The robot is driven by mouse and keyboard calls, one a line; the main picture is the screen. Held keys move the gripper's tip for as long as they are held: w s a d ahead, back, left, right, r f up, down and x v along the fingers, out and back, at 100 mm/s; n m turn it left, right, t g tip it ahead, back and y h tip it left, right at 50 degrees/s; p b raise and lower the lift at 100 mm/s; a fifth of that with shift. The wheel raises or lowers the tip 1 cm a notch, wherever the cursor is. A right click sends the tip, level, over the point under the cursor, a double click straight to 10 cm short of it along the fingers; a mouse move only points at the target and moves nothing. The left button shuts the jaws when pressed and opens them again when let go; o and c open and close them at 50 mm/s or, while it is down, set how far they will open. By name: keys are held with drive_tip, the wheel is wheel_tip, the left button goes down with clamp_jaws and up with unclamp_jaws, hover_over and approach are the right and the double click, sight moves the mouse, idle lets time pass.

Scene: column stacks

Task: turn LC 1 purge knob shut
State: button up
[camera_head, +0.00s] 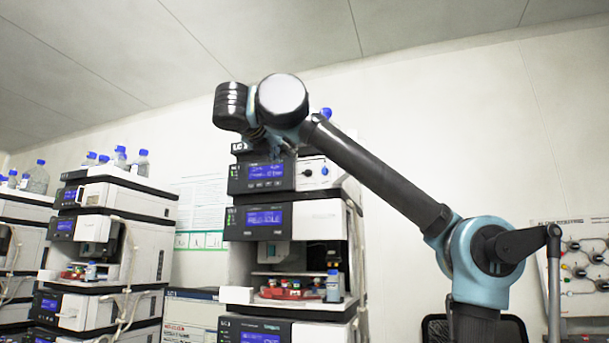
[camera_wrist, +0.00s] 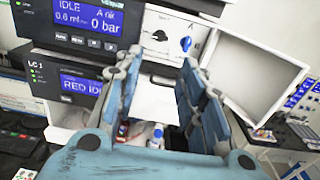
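The pump module (camera_head: 262,176) sits high on the centre stack, with a lit blue display at its left and a white panel at its right. That panel carries a blue knob (camera_head: 324,171) and a smaller dark knob beside it. In the wrist view the blue knob (camera_wrist: 186,44) is seen just beyond the right finger, with a dark pointer shape on it. An "LC 1" label shows on the module below. My gripper (camera_wrist: 160,68) is open and empty, its fingers spread in front of the stack, apart from the knob. In the head view my gripper (camera_head: 280,150) partly covers the stack's top.
Another instrument stack (camera_head: 110,235) stands at the left, with blue-capped bottles on top. Below the pump is an open bay holding vials and a bottle (camera_head: 333,286). A knob board (camera_head: 583,260) is at far right.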

sight(306, 170)
drive_tip(key=shift+x, duration=8.7)
drive_tip(key=shift+c, duration=0.3)
drive_tip(key=c, duration=0.7)
